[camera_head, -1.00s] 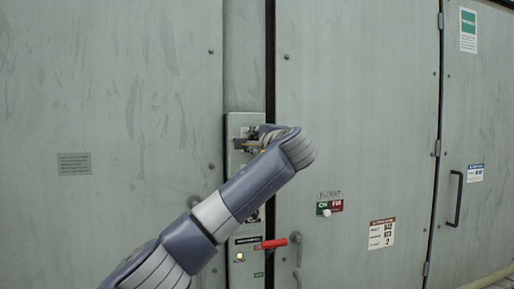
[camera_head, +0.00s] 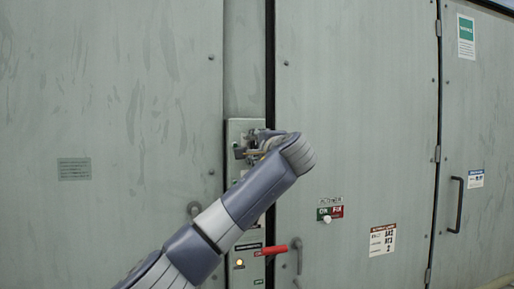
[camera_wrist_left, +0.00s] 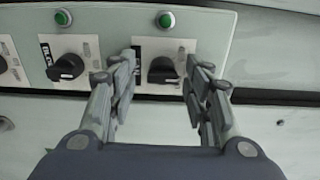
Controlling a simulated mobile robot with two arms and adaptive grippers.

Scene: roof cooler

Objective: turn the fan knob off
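A pale control panel (camera_head: 233,185) stands upright at the centre of the head view, partly hidden by my left arm. In the left wrist view the panel (camera_wrist_left: 220,30) carries black knobs in a row, with green lights beside them. My left gripper (camera_wrist_left: 163,72) is open, its fingers on either side of the rightmost visible knob (camera_wrist_left: 163,68). I cannot tell whether they touch it. Another knob (camera_wrist_left: 66,68) is to its left, outside the fingers. The left gripper (camera_head: 250,148) also shows in the head view. My right gripper is not in view.
A red handle (camera_head: 271,250) and a lit yellow lamp (camera_head: 239,264) are low on the panel. A small white knob (camera_head: 327,219) is on the door to the right. Door handles (camera_head: 456,205) stick out. Large grey doors (camera_head: 110,90) flank the panel.

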